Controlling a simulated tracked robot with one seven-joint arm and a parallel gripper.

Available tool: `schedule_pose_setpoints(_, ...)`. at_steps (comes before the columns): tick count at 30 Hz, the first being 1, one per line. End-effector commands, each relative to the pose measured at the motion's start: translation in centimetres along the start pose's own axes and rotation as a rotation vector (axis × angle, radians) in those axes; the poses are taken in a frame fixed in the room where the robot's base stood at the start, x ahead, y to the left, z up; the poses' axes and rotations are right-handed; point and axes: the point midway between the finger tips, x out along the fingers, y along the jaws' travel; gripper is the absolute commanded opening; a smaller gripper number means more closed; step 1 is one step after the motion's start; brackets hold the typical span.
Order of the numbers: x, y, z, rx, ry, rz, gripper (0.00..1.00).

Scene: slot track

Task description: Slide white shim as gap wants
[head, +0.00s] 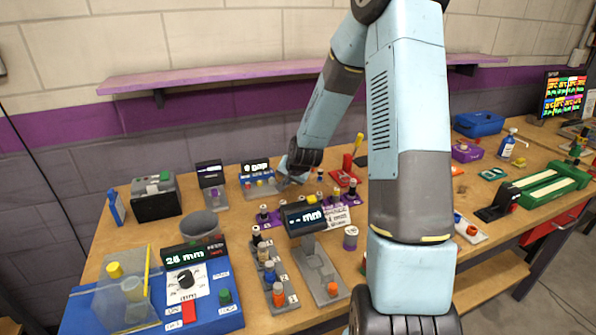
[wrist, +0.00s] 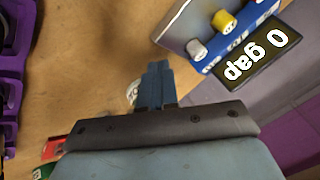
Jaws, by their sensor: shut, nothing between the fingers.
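The slot track's grey plate (wrist: 182,22) has a blue strip along one edge and shows at the top of the wrist view. A whitish peg (wrist: 196,49), which looks like the white shim, stands at its near end, with a yellow peg (wrist: 225,21) farther along. The display (wrist: 257,58) reads "0 gap"; in the head view the display (head: 256,166) stands at the back of the bench. My gripper (wrist: 155,66) is shut and empty, left of the white peg and apart from it. In the head view my gripper (head: 284,183) is at the track's right, its fingertips hard to make out.
A purple rack (wrist: 10,100) lies at the wrist view's left. A pale disc (wrist: 132,92) lies beside my fingers. In the head view a device with a "-- mm" display (head: 303,216) and a blue "25 mm" station (head: 205,290) stand nearer.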

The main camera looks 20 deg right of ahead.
Motion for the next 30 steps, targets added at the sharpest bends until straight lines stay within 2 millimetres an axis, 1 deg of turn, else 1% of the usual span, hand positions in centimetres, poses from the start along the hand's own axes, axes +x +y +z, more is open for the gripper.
schedule_pose_setpoints(3,-1.9,0.1,-0.1,0.001,0.002,0.000,0.00)
schedule_pose_setpoints(9,-4.9,0.2,0.0,0.000,0.000,0.002,0.00)
schedule_pose_setpoints(16,-7.7,0.3,0.0,0.002,-0.001,0.004,0.00)
schedule_pose_setpoints(24,-9.4,0.2,0.0,0.001,-0.002,0.002,0.00)
schedule_pose_setpoints(30,-10.0,0.2,0.1,0.001,-0.004,0.003,0.00)
